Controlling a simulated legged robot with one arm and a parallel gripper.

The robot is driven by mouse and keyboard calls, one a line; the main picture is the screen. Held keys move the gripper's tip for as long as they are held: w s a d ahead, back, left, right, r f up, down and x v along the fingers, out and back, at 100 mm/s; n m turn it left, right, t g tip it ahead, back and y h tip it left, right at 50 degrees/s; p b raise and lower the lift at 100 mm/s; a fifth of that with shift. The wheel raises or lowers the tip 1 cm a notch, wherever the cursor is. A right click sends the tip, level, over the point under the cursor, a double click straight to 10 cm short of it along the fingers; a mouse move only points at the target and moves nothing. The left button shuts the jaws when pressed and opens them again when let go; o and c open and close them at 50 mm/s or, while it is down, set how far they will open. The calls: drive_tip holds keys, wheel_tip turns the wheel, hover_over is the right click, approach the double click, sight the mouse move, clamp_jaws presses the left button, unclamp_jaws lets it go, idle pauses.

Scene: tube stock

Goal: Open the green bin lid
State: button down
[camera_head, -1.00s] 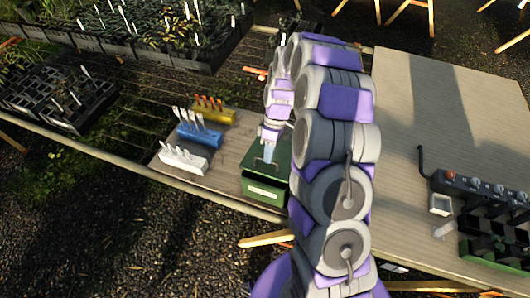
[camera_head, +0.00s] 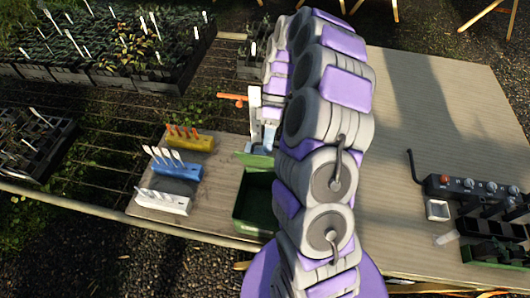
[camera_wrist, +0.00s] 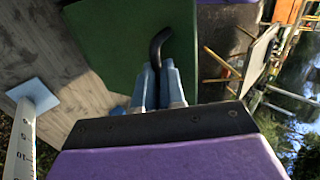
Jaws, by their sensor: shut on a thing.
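The green bin (camera_head: 240,212) stands at the table's front edge, partly hidden by my arm. Its lid (camera_head: 256,160) is raised at the back, and the dark green inside shows from above. In the wrist view the green lid (camera_wrist: 105,35) fills the upper middle, with a dark curved handle (camera_wrist: 160,42) on it. My gripper (camera_wrist: 158,78) is shut on this handle, its light-blue fingers on either side. In the head view my gripper (camera_head: 264,140) is just behind the raised lid, partly hidden by my arm.
White (camera_head: 163,201), blue (camera_head: 176,170) and yellow (camera_head: 190,141) racks stand left of the bin. A white marked scale with a pale-blue base (camera_wrist: 36,94) is close to my gripper. A black device (camera_head: 480,187) stands at right; the table's middle right (camera_head: 420,110) is clear.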

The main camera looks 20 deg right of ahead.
drive_tip(key=w+d+f+g+p, duration=0.1)
drive_tip(key=w+d+p, duration=0.2)
drive_tip(key=w+d, duration=0.1)
drive_tip(key=shift+w+d+f+y, duration=0.15)
drive_tip(key=shift+w+f+y, duration=0.25)
drive_tip(key=shift+w, duration=0.2)
drive_tip(key=shift+f, duration=0.15)
idle(0.4)
drive_tip(key=c, duration=1.6)
unclamp_jaws()
drive_tip(key=shift+w+g, duration=0.1)
drive_tip(key=shift+g, duration=0.2)
drive_tip(key=o, duration=0.4)
drive_tip(key=shift+w+d, duration=0.1)
drive_tip(key=shift+w, duration=0.15)
drive_tip(key=shift+r, duration=0.4)
